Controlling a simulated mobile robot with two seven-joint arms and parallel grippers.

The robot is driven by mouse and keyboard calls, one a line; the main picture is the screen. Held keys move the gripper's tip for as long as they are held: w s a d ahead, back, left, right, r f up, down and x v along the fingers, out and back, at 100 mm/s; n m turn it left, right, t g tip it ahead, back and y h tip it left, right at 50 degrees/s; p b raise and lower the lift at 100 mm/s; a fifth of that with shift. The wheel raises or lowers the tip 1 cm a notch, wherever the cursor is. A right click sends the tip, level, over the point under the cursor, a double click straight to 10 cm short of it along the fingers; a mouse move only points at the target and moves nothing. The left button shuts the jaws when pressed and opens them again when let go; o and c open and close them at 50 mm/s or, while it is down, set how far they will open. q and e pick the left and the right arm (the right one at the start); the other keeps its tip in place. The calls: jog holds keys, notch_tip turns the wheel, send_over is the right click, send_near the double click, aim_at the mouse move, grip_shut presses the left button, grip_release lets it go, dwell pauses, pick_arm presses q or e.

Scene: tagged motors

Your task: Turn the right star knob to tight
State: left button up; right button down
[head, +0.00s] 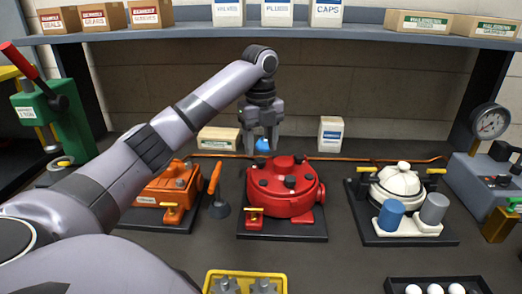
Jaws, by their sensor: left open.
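My left gripper (262,148) comes in from the left, points down, and is open above the back left of the red motor (301,206). A small blue part (263,145) shows between its fingers; I cannot tell whether they touch it. The red motor has dark knobs on top, including one near its middle (290,181), and a small yellow fitting (255,215) at its front left. None is clear enough to name as the right star knob or to read its setting. My right gripper is not in view.
An orange motor (170,191) stands left of the red one, and a white motor (400,181) with yellow handles stands right. A green press (60,115) and a grey gauge unit (482,178) flank the bench. A shelf (300,31) with boxes runs above.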

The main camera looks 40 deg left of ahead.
aim_at(260, 160)
pick_arm(q)
jog(key=shift+r, duration=2.35)
jog(key=shift+f, duration=0.1)
